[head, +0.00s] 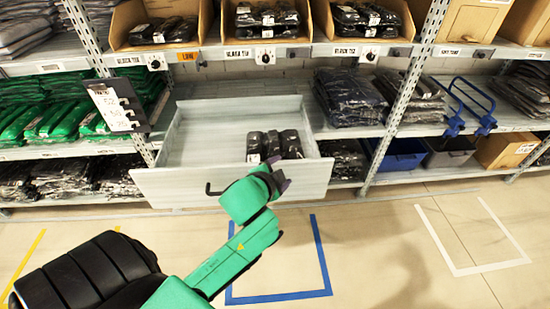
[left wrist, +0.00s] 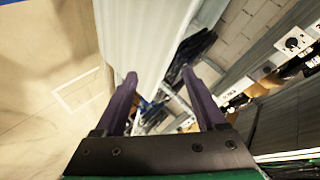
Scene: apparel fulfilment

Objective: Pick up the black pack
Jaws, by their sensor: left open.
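Several black packs (head: 274,146) lie side by side in the front right corner of an open pale grey drawer (head: 205,132). White labels show on their near ends. My left gripper (head: 279,177) is just in front of the drawer's front panel, below the packs in the head view. Its purple fingers are spread and empty in the left wrist view (left wrist: 160,76). A pale panel, apparently the drawer's, runs up beyond the fingers there, and no drawer pack can be made out clearly. My right gripper is not in view.
Cardboard bins (head: 266,22) with more black packs stand on the shelf above. Green packs (head: 60,115) lie left of the drawer, dark bagged garments (head: 350,97) right of it. The drawer's left part is empty. A blue floor outline (head: 318,255) lies in front.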

